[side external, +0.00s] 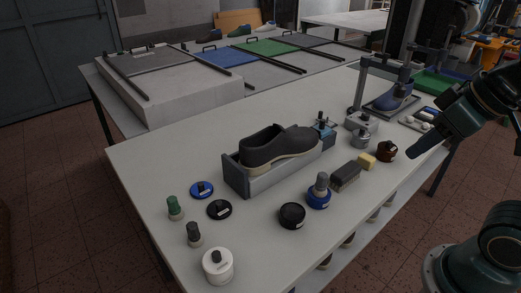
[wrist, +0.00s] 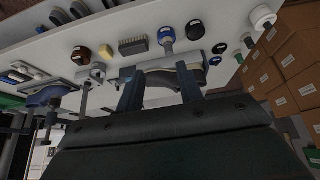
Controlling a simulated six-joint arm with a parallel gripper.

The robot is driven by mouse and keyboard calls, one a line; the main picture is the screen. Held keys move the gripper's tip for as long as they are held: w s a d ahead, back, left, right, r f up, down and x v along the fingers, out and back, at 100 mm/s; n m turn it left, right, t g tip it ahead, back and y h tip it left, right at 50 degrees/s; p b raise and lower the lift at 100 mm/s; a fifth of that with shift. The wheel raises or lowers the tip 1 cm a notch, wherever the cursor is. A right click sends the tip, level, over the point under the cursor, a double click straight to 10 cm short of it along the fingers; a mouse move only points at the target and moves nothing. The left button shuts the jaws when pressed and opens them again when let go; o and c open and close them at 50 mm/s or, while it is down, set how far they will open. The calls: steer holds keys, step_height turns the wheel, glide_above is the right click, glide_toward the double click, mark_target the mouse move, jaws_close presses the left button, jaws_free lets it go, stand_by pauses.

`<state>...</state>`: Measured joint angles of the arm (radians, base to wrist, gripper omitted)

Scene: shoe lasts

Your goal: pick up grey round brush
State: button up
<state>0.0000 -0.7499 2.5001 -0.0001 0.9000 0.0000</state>
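A small round brush with a grey upright handle (side external: 321,183) stands on or in a blue round tin (side external: 318,200) near the front edge of the table; I cannot tell which. The pair also shows in the wrist view (wrist: 167,38). A second small round piece with a dark grey handle (side external: 194,233) stands at the front left, behind a white tin. My gripper (wrist: 160,95) is open and empty, with its two fingers well apart in the wrist view. In the side view my gripper (side external: 413,151) hangs at the right, above and apart from the brushes.
A dark shoe (side external: 278,148) sits in a grey holder mid-table. A black tin (side external: 292,215), a rectangular brush (side external: 345,176), a yellow block (side external: 367,161) and a brown jar (side external: 387,151) stand near the blue tin. A metal stand (side external: 361,90) rises at the back right.

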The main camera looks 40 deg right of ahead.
steer(key=shift+o, duration=1.4)
steer(key=shift+w, duration=0.1)
steer(key=w+d+f+n+g+y, duration=0.1)
steer(key=w+f+n+g+y, duration=0.35)
steer(key=w+f+n, duration=0.45)
steer(key=w+d+f+n+t+y, duration=0.4)
steer(key=d+f+y, duration=0.3)
steer(key=y, duration=0.1)
steer(key=shift+w+d+f+n, duration=0.3)
steer(key=shift+d+f, duration=0.05)
steer(key=shift+a, duration=0.1)
